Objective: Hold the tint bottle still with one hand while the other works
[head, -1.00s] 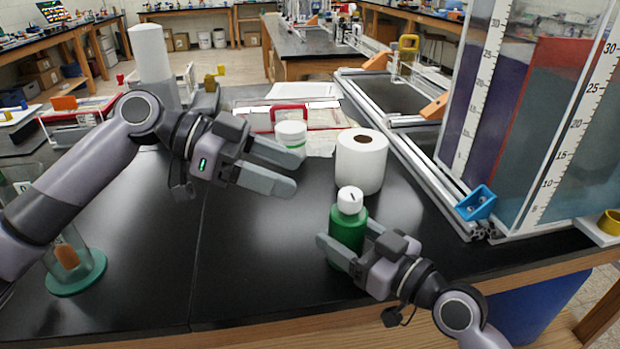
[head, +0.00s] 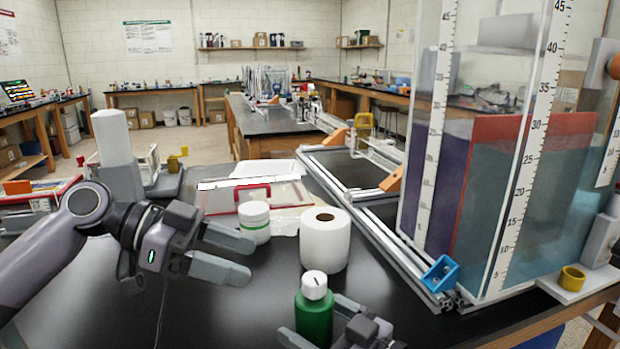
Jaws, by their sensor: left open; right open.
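The tint bottle (head: 314,317), green with a white cap, stands upright on the black bench near the bottom edge of the head view. My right gripper (head: 310,335) is open, with a finger on either side of the bottle's lower part; whether they touch it I cannot tell. The bottle's base is out of the picture. My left gripper (head: 240,258) is open and empty above the bench, left of the bottle. A white jar with a green band (head: 254,222) stands just beyond its fingers.
A white paper roll (head: 325,240) stands behind the bottle. An aluminium extrusion frame (head: 385,240) with a blue bracket (head: 441,273) and a large graduated tank (head: 500,190) fill the right. A white tray (head: 262,170) lies behind.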

